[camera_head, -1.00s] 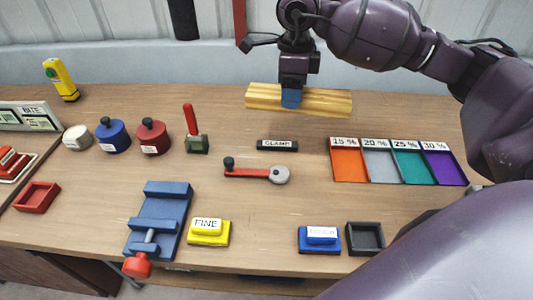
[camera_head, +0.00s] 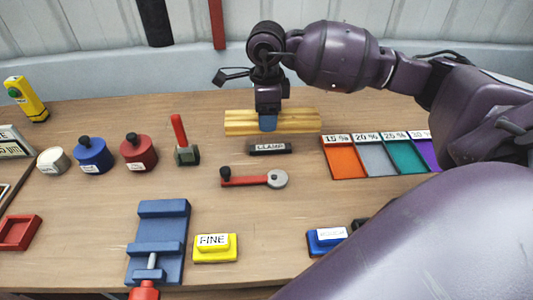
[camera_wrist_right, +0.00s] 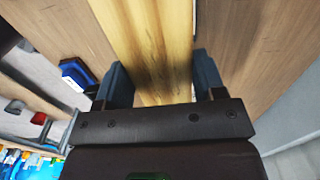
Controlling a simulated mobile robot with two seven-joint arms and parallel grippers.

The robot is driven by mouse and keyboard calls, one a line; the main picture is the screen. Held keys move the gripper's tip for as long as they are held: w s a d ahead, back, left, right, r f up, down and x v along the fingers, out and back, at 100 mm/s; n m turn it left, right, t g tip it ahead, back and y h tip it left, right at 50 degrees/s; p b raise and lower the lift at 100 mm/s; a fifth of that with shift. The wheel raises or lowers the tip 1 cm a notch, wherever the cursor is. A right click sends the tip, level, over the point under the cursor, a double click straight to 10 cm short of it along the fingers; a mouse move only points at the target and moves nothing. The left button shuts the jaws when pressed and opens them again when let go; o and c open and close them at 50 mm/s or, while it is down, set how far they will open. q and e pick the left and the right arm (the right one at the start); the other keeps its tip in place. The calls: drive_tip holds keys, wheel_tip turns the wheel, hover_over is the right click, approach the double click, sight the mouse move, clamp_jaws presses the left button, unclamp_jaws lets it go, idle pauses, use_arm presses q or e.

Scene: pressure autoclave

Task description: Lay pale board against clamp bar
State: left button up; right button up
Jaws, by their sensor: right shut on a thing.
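The pale board (camera_head: 300,122) is a long yellow wooden plank near the back of the bench, lying roughly left to right in the head view. My right gripper (camera_head: 268,124) is shut on it around its middle, with blue fingertips. In the right wrist view the board (camera_wrist_right: 155,40) runs between the two fingers of the gripper (camera_wrist_right: 162,82). A black bar labelled CLAMP (camera_head: 270,148) lies just in front of the board, with a narrow strip of bench seemingly between them. I cannot tell whether the board touches the bench. My left gripper is not in view.
A red crank with a grey disc (camera_head: 254,179) lies in front of the clamp bar. Coloured trays (camera_head: 343,158) stand to the right. A red-handled tool (camera_head: 183,142) and red (camera_head: 139,153) and blue (camera_head: 92,156) pots stand left. A blue vise (camera_head: 158,240) stands in front.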

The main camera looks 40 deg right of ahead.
sight(267, 163)
wheel_tip(267, 163, down, 13)
drive_tip(key=shift+r+b, duration=0.1)
drive_tip(key=shift+b, duration=0.3)
idle(0.4)
drive_tip(key=o, duration=1)
drive_tip(key=shift+f, duration=0.2)
drive_tip(key=shift+o, duration=0.2)
drive_tip(key=shift+r, duration=0.1)
wheel_tip(267, 163, up, 12)
drive_tip(key=shift+r+p, duration=0.1)
drive_tip(key=shift+p, duration=0.25)
